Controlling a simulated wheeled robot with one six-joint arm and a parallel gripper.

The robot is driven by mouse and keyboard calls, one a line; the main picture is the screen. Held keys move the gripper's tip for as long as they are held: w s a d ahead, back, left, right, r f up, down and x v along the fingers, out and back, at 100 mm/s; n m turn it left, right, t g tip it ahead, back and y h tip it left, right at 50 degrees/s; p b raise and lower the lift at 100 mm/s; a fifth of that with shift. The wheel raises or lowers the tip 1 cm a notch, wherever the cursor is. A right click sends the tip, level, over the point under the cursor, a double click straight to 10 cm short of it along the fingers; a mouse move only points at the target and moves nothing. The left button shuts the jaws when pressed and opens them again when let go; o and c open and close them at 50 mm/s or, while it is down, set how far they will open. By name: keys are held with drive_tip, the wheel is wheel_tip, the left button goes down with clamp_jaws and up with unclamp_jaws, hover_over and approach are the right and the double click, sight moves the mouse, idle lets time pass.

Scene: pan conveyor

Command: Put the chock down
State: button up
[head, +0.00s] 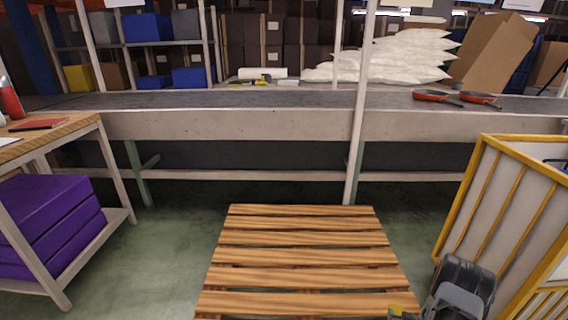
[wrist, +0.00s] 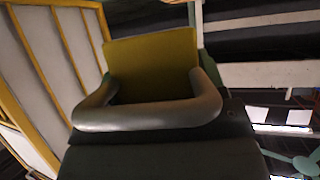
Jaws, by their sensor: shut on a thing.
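The yellow chock (wrist: 152,65) is between the two grey fingers of my gripper (wrist: 154,88) in the wrist view, and the gripper is shut on it. In the head view my gripper (head: 425,314) is at the bottom edge, right of centre, partly cut off. A small yellow piece of the chock (head: 403,311) shows there, in front of the lower right corner of the wooden pallet. Most of the chock is outside the head view. I cannot tell its height above the floor.
A slatted wooden pallet (head: 300,253) lies on the green floor before the conveyor (head: 250,124). A yellow-framed cage (head: 502,205) stands close at the right. Two red pans (head: 431,95) sit on the conveyor. A table with purple boxes (head: 45,225) is at the left. Floor (head: 160,250) beside the pallet's left is clear.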

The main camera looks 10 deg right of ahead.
drive_tip(key=w+a+r+n+y, duration=0.15)
drive_tip(key=w+a+r, duration=0.3)
drive_tip(key=a, duration=0.55)
drive_tip(key=w+a+r+n+t+y, duration=0.1)
drive_tip(key=w+a+r+y, duration=0.15)
drive_tip(key=a+r, duration=0.55)
drive_tip(key=w+a+r+n+y, duration=0.1)
drive_tip(key=w+a+r+n, duration=0.2)
drive_tip(key=a, duration=1)
wheel_tip(320, 180, up, 30)
drive_tip(key=m+p, duration=0.1)
drive_tip(key=p, duration=3)
drive_tip(key=s+f, duration=0.2)
drive_tip(key=s, duration=0.5)
drive_tip(key=shift+s+d+f, duration=0.25)
drive_tip(key=shift+d+f, duration=0.05)
drive_tip(key=shift+d, duration=0.05)
drive_tip(key=shift+a, duration=0.1)
